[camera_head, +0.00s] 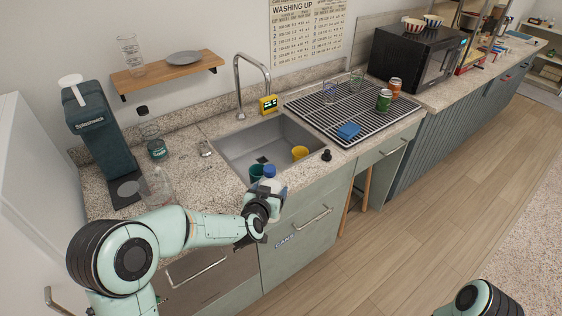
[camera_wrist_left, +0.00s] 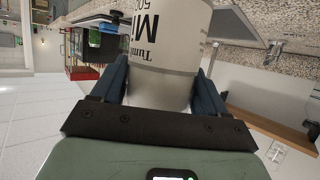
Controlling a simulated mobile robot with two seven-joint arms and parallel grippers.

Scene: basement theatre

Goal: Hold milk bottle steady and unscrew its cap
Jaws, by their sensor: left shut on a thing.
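The milk bottle (camera_wrist_left: 170,50) fills the upper middle of the left wrist view, white with dark lettering. Most of the bottle is hidden by the gripper in the head view. Part of my right arm shows at the bottom right; its gripper is out of view.
A sink (camera_head: 262,140) holds a yellow cup (camera_head: 300,152) and a teal cup (camera_head: 256,172). A drying rack (camera_head: 330,118) with cans and a blue sponge (camera_head: 348,131) is to the right. A clear pitcher (camera_head: 158,187) stands left. The floor in front is clear.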

